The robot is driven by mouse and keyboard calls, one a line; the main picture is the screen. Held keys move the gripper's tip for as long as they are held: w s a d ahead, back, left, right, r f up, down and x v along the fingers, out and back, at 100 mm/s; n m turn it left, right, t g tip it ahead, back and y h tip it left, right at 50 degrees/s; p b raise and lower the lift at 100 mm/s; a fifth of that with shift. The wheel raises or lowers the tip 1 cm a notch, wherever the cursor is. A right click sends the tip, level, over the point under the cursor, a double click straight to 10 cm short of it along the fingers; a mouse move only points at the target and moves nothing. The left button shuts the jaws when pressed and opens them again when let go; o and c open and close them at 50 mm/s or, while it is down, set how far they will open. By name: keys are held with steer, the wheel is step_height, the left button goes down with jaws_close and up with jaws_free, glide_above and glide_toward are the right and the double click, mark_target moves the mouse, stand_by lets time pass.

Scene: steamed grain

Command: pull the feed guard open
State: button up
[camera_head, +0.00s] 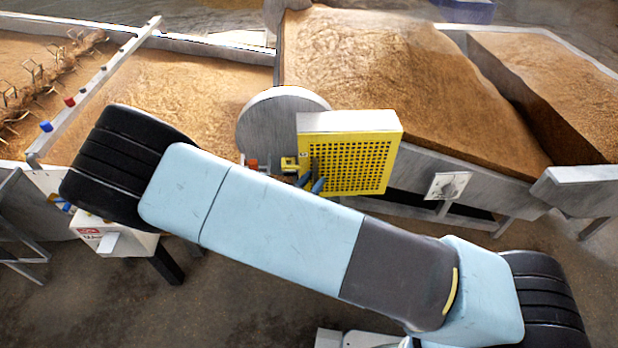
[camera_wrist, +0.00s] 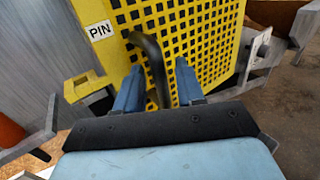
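The feed guard (camera_head: 358,158) is a yellow perforated panel on a pale box beside a grey round housing; it appears shut. It fills the upper middle of the wrist view (camera_wrist: 200,35). A dark curved handle (camera_wrist: 153,62) stands out from its left part. My gripper (camera_head: 312,186) is at the guard's lower left. In the wrist view, its blue fingers (camera_wrist: 158,70) are apart, one each side of the handle, with a gap visible at the right finger. Contact at the left finger is unclear. My arm hides part of the area below the guard.
A small yellow block (camera_head: 289,163) sits left of the guard, near a white "PIN" label (camera_wrist: 100,30). The grey round housing (camera_head: 275,118) is close by on the left. A switch plate (camera_head: 447,186) is at the right. Grain beds lie behind; open floor is in front.

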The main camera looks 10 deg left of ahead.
steer(key=shift+w+d, duration=0.25)
steer(key=shift+w, duration=0.45)
jaws_close()
